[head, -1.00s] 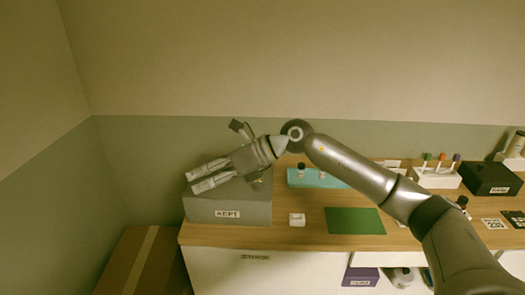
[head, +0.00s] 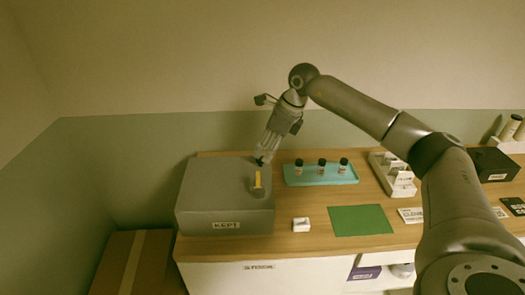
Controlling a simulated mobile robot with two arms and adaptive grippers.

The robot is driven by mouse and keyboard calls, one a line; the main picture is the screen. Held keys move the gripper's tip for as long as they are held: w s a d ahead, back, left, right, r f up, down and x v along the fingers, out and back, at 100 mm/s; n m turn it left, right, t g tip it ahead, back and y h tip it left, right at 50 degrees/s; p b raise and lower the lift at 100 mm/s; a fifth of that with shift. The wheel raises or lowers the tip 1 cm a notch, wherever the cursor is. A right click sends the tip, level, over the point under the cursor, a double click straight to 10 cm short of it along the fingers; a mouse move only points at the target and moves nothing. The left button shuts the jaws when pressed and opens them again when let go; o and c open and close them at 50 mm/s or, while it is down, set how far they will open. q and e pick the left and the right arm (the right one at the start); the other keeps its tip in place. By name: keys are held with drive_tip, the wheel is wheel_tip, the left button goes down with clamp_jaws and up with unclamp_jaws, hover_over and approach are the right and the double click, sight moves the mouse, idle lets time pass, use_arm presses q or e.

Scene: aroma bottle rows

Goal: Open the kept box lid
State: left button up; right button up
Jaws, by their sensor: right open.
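The grey kept box (head: 225,225), with a KEPT label on its front, stands at the left end of the wooden counter. Its flat grey lid (head: 215,180) is down. A small dark knob-like part with a yellow strip (head: 257,183) shows near the lid's right side. My right gripper (head: 263,156) is open and points down, its fingertips close to the lid's right rear part, just behind the yellow strip. I cannot tell whether the fingertips touch the lid. My left gripper is not in view.
A teal tray (head: 346,178) with 3 small dark-capped bottles stands right of the box. A white rack (head: 402,190) and a black box (head: 493,164) stand farther right. A cardboard box (head: 130,262) is at lower left.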

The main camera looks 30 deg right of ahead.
sight(261, 159)
drive_tip(key=x, duration=0.3)
drive_tip(key=shift+w+f+p, duration=0.15)
drive_tip(key=shift+f+p, duration=0.1)
drive_tip(key=shift+p, duration=0.1)
drive_tip(key=shift+c, duration=1)
drive_tip(key=c, duration=0.5)
clamp_jaws()
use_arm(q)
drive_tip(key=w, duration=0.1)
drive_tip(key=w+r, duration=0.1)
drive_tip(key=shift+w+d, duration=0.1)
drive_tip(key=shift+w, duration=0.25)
